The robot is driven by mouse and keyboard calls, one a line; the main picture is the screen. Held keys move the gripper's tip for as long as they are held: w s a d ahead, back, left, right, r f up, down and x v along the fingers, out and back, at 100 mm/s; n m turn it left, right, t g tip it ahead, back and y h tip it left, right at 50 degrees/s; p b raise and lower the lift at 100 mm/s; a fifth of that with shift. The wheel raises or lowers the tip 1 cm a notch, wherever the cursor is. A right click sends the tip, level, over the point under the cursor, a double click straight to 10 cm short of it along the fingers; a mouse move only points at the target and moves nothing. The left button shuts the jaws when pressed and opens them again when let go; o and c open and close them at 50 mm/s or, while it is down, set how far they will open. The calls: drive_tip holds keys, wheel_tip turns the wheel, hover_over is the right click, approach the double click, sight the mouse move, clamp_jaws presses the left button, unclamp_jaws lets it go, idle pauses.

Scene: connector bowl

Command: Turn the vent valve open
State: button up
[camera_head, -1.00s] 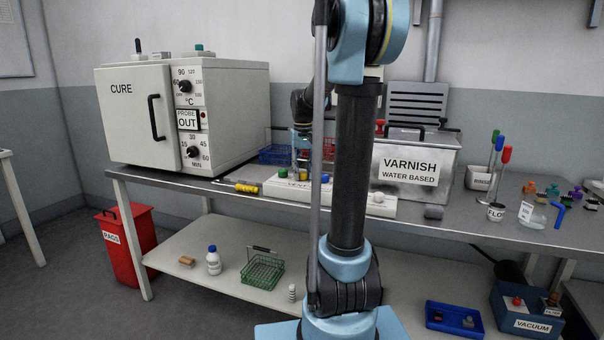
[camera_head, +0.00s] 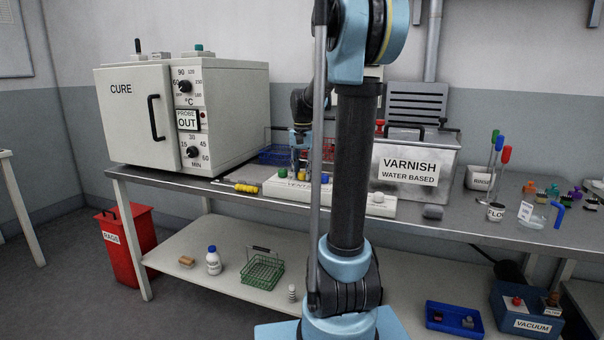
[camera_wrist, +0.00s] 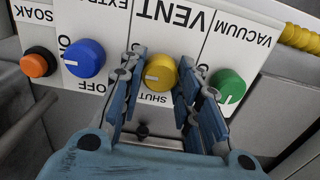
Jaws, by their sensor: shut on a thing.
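The vent valve is a yellow round knob (camera_wrist: 160,74) on a white panel (camera_wrist: 168,40) lettered VENT, which reads upside down in the wrist view. SHUT is printed by the knob on the side nearer my gripper. A pale mark on the knob points left in the picture. My gripper (camera_wrist: 162,88) has one finger on each side of the knob and is shut on it. In the head view, my gripper (camera_head: 299,157) comes down from above onto the panel, and my arm hides part of it.
A blue knob (camera_wrist: 84,58) is left of the vent knob and a green one (camera_wrist: 228,86) is right, close to my fingers. An orange knob (camera_wrist: 38,63) sits further left. The CURE oven (camera_head: 130,115) and VARNISH tank (camera_head: 445,155) stand either side on the bench.

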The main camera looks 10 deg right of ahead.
sight(302, 172)
drive_tip(key=shift+w, duration=0.1)
drive_tip(key=o, duration=1.1)
drive_tip(key=shift+c, duration=0.2)
wheel_tip(302, 172, up, 12)
drive_tip(key=s+f+n+t, duration=0.2)
drive_tip(key=s+f+n, duration=0.4)
drive_tip(key=s+f, duration=2)
drive_tip(key=s, duration=0.4)
drive_tip(key=shift+s+a+f+n, duration=0.25)
drive_tip(key=shift+s+f+n, duration=0.05)
drive_tip(key=shift+s, duration=0.1)
